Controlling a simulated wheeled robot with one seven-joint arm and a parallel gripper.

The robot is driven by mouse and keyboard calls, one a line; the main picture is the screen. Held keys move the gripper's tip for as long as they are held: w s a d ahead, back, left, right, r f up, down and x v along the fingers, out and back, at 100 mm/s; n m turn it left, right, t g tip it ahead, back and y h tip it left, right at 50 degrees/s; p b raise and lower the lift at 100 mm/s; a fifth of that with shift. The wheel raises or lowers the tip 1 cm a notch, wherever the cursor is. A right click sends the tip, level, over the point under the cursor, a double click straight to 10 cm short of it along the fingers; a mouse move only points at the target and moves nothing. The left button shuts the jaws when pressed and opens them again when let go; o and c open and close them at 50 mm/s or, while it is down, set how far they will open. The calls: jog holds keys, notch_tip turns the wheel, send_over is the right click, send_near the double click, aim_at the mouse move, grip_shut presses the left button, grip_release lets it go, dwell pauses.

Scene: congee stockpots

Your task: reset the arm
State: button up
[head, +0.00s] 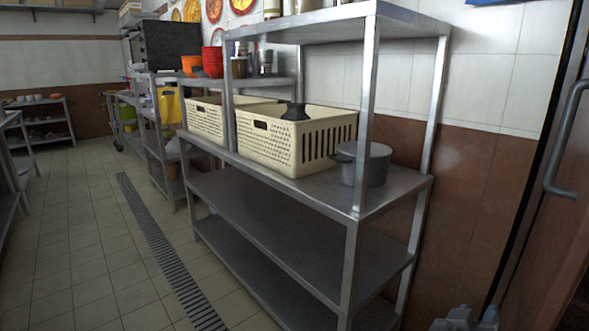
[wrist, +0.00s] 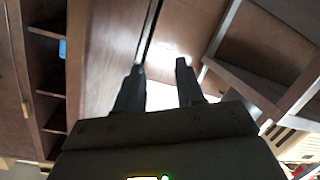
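My gripper (wrist: 160,72) shows in the wrist view with its two dark fingers apart and nothing between them. It is open and empty, in front of brown panels and away from the shelves. In the head view I cannot make out the fingers.
A metal shelf rack (head: 290,213) stands at the centre of the head view. It holds cream baskets (head: 285,148) and a grey pot (head: 376,166). A door with a grey handle (head: 556,140) is at the right. The tiled floor (head: 75,240) on the left is clear, with a drain grate (head: 160,250).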

jog(key=s+a+f+n+t+y, duration=0.1)
jog(key=s+a+f+n+y, duration=0.15)
jog(key=s+f, duration=0.3)
jog(key=s+a+f+n+y, duration=0.1)
jog(key=s+f+y, duration=0.25)
jog(key=s, duration=0.25)
jog(key=s+a+f+n+t+y, duration=0.1)
jog(key=s+a+y, duration=0.1)
jog(key=s, duration=0.5)
jog(key=s+a+f+n+y, duration=0.1)
jog(key=s+a+y, duration=0.15)
jog(key=s, duration=0.55)
jog(key=s+a+r+m+t, duration=0.2)
jog(key=s+r, duration=1)
jog(key=s, duration=0.2)
notch_tip(320, 180, up, 13)
jog(key=p, duration=1.3)
jog(key=shift+r+y+p, duration=0.2)
jog(key=shift+y+p, duration=0.2)
jog(key=shift+y, duration=0.05)
jog(key=shift+w+d+m, duration=0.15)
jog(key=shift+w+m, duration=0.1)
